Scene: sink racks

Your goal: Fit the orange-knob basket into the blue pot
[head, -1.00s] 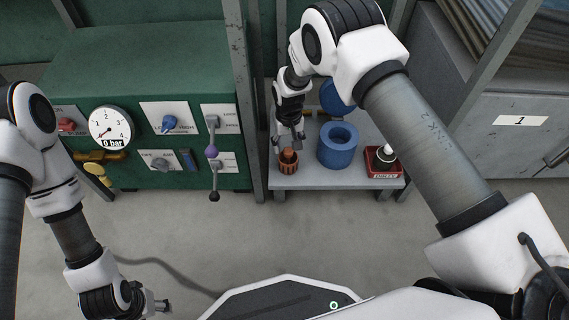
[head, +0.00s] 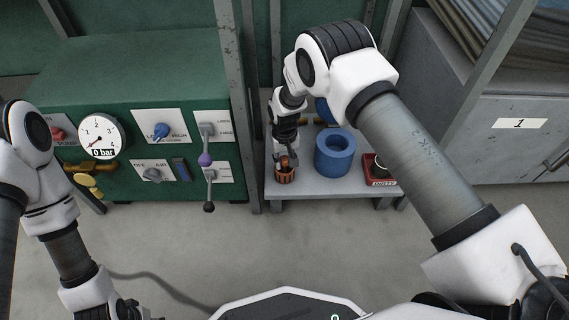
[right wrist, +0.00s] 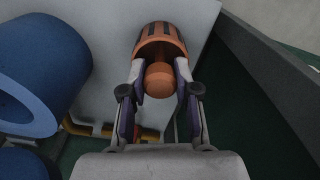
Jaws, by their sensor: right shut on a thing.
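The orange-knob basket (head: 285,176) is a small slotted orange-brown cup at the left front of the grey shelf. My right gripper (head: 286,162) is over it from above, shut on its knob. In the right wrist view the round orange knob (right wrist: 159,80) sits between the two fingers of the gripper (right wrist: 159,88), with the slotted basket body (right wrist: 160,42) beyond. The blue pot (head: 334,153) stands upright just right of the basket, its round opening upward; it also shows at the left of the right wrist view (right wrist: 45,65). My left gripper (head: 130,312) is at the bottom left, partly cut off.
A red tray (head: 380,178) marked DIRTY is right of the pot. Another blue round thing (head: 324,112) is behind the pot, partly hidden. A green panel with a gauge (head: 99,136) and levers (head: 207,165) is left, past a grey post (head: 243,100).

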